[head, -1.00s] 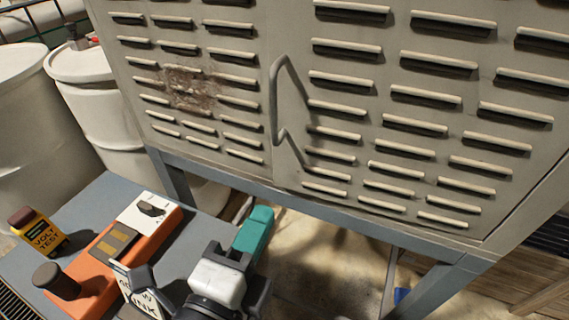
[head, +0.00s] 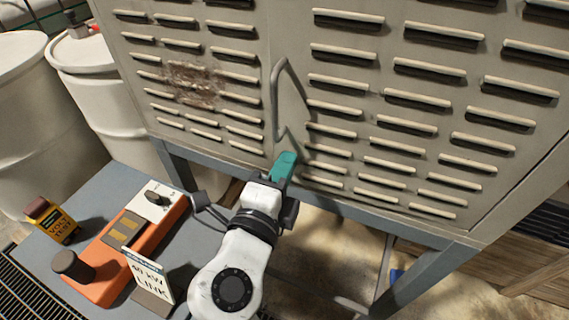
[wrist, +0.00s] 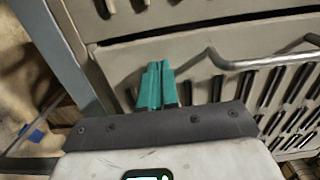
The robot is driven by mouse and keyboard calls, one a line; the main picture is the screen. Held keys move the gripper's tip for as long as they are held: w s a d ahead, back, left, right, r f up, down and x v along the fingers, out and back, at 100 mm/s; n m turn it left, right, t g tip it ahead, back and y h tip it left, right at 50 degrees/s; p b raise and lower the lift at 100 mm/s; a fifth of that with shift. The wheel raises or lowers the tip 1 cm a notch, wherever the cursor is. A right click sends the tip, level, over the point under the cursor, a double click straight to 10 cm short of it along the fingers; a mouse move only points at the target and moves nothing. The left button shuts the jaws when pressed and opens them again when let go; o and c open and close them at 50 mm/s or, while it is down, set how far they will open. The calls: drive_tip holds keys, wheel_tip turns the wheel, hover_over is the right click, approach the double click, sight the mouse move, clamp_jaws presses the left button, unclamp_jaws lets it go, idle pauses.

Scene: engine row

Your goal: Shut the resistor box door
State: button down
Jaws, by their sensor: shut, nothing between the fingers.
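The resistor box (head: 225,60) is a beige louvred cabinet on a blue-grey frame, filling the upper head view. Its louvred door panel (head: 390,110) has a bent grey bar handle (head: 275,100) along its left side. I cannot tell how far the door stands from its frame. My gripper (head: 285,160) has teal fingers, shut and empty, at the lower end of the handle, in front of the panel's lower edge. In the wrist view the fingertips (wrist: 158,68) point at the box face, with the handle (wrist: 265,62) to their right. Whether they touch the panel is hidden.
A blue-grey bench (head: 75,215) at lower left holds an orange device (head: 120,250), a yellow volt tester (head: 52,222) and a small "LINK" sign (head: 150,280). White drums (head: 100,90) stand at left. A frame leg (head: 425,275) stands at lower right.

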drive_tip(key=shift+b+x, duration=1.5)
drive_tip(key=shift+b, duration=0.65)
